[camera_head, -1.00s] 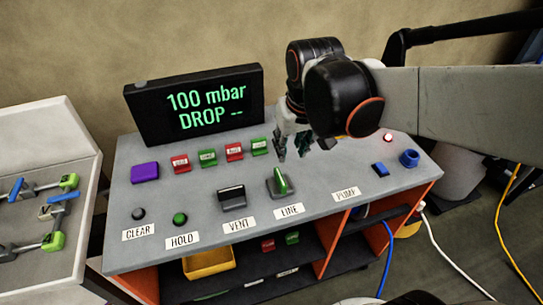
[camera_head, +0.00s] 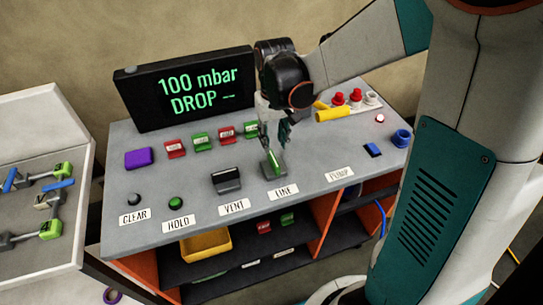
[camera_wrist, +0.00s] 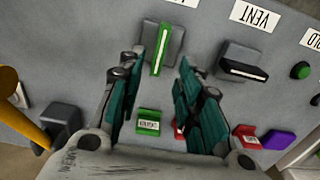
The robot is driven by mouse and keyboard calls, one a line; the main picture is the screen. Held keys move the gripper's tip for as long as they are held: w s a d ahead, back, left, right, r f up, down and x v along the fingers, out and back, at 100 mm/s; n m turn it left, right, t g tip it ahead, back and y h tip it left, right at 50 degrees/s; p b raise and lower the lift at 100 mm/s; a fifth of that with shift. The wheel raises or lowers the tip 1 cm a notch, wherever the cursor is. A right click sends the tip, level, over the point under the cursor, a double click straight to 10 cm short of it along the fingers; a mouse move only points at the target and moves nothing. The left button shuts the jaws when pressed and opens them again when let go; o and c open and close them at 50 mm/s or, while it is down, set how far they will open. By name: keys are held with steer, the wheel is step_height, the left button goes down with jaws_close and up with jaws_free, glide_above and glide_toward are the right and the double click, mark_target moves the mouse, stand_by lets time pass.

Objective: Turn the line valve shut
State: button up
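The line valve (camera_head: 273,168) is a grey block with a green lever handle, just behind the LINE label (camera_head: 283,192) on the grey panel. In the wrist view its green handle (camera_wrist: 161,48) points roughly up and down the picture, with a pale stripe along it. My gripper (camera_head: 275,141) points down right above the valve. In the wrist view my gripper (camera_wrist: 162,60) is open, its teal fingers apart with the handle showing between their tips. I cannot tell whether the fingers touch it. The display (camera_head: 190,90) reads "100 mbar DROP --".
The dark VENT lever (camera_head: 227,180) stands left of the valve. Green and red tagged blocks (camera_head: 203,142) line the back. HOLD (camera_head: 176,202) and CLEAR buttons are at front left. A blue switch (camera_head: 372,150) and yellow part (camera_head: 333,115) are on the right. A clamp tray (camera_head: 70,110) stands left.

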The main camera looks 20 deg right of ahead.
mark_target(274, 159)
step_height(274, 159, down, 9)
steer(key=shift+r+b, duration=0.1)
steer(key=shift+b, duration=1.05)
steer(key=shift+c, duration=0.4)
jaws_close()
